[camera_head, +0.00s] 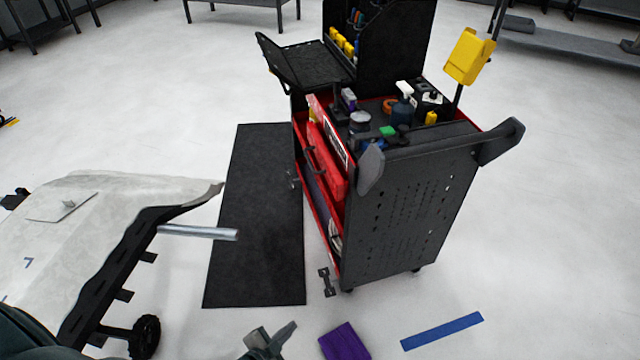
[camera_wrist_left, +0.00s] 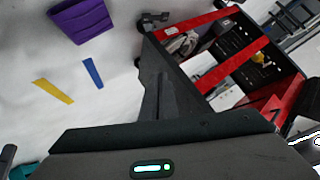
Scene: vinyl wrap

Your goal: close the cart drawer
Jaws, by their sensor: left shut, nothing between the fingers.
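The tool cart (camera_head: 405,205) is dark grey and red and stands right of centre in the head view. Its red drawer side (camera_head: 326,165) faces left, over the black mat. The red edges look a little proud of the body, but how far the drawer stands out is hard to tell. In the left wrist view the cart's red drawer edge (camera_wrist_left: 232,68) is at the upper right. My left gripper (camera_head: 285,334) is shut and empty at the bottom of the head view, in front of the cart and apart from it. My right gripper is not in view.
Bottles and small tools crowd the cart top (camera_head: 450,134). A black mat (camera_head: 255,220) lies left of the cart. A grey-white panel on a wheeled stand (camera_head: 110,215) fills the left. A purple box (camera_head: 345,341) and blue strip (camera_head: 441,331) lie on the floor in front.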

